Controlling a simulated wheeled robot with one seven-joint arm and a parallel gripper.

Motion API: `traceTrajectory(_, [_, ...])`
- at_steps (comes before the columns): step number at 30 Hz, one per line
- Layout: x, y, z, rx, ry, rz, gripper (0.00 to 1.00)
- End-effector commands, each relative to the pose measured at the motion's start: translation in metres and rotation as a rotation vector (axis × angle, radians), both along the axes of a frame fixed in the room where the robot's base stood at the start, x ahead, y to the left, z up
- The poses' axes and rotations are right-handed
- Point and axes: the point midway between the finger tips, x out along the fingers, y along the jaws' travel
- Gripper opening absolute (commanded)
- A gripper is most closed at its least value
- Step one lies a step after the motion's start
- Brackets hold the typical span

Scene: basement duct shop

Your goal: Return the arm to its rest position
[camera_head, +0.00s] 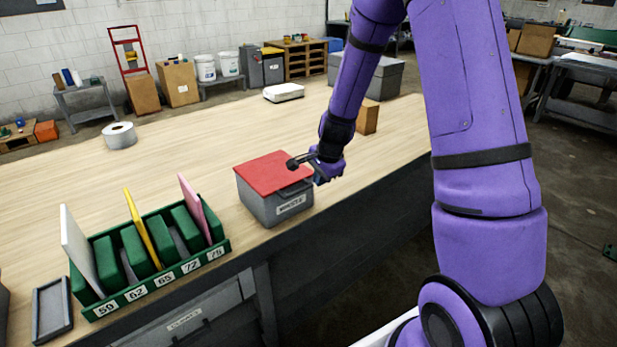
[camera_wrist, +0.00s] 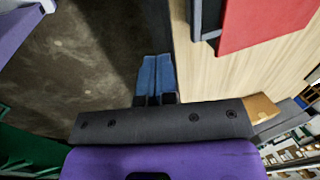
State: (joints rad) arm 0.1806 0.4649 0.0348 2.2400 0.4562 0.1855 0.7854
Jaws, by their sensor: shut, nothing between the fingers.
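My purple arm reaches over the front edge of the workbench from the right. My gripper (camera_head: 322,178) is beside the right side of a grey box with a red lid (camera_head: 274,172). In the wrist view its two blue fingers (camera_wrist: 156,76) are together with nothing between them. They point along the bench's edge, over the dark floor. The box's red lid also shows at the top right of the wrist view (camera_wrist: 262,22). In the head view the wrist overlaps the lid's right edge; I cannot tell whether they touch.
A green rack (camera_head: 216,246) with numbered slots holds white, yellow and pink panels at the front left. A dark tray (camera_head: 52,312) lies left of it. A tape roll (camera_head: 120,136), a white device (camera_head: 283,92) and a brown box (camera_head: 367,117) stand farther back. The bench's middle left is clear.

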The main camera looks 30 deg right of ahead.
Motion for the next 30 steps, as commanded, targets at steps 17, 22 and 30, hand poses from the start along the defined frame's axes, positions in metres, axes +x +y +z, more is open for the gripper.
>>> traceTrajectory(17, [-0.039,-0.008,0.018,-0.002,-0.001,0.003,0.00])
traceTrajectory(22, [-0.043,-0.001,0.041,-0.013,-0.021,0.069,0.00])
traceTrajectory(30, [-0.073,0.024,0.122,-0.081,-0.083,0.343,0.00])
